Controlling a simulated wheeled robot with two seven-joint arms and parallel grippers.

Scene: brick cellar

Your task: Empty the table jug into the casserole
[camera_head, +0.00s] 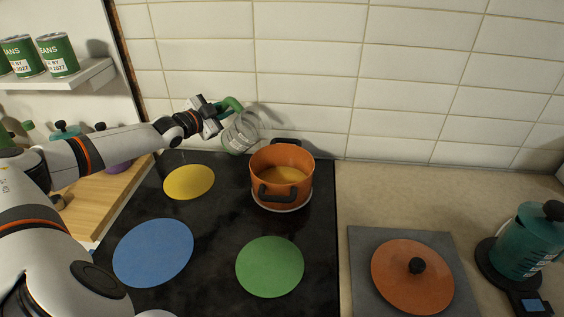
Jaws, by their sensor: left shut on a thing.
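The table jug (240,134) is a clear glass vessel with a green handle, held above the back of the black hob, left of the casserole. My left gripper (222,107) is shut on the jug at its green handle. The jug looks tilted, and I see no coloured liquid in it; its small size hides whether any remains. The orange casserole (265,185) with dark handles stands upright and uncovered on the hob's back right. No stream is visible between jug and casserole. My right gripper is out of view.
An orange lid (398,278) lies on a grey board (363,262) on the right counter. A teal kettle (518,245) stands at far right. Yellow (189,182), blue (153,252) and green (270,267) discs mark the hob. The tiled wall (305,50) is close behind.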

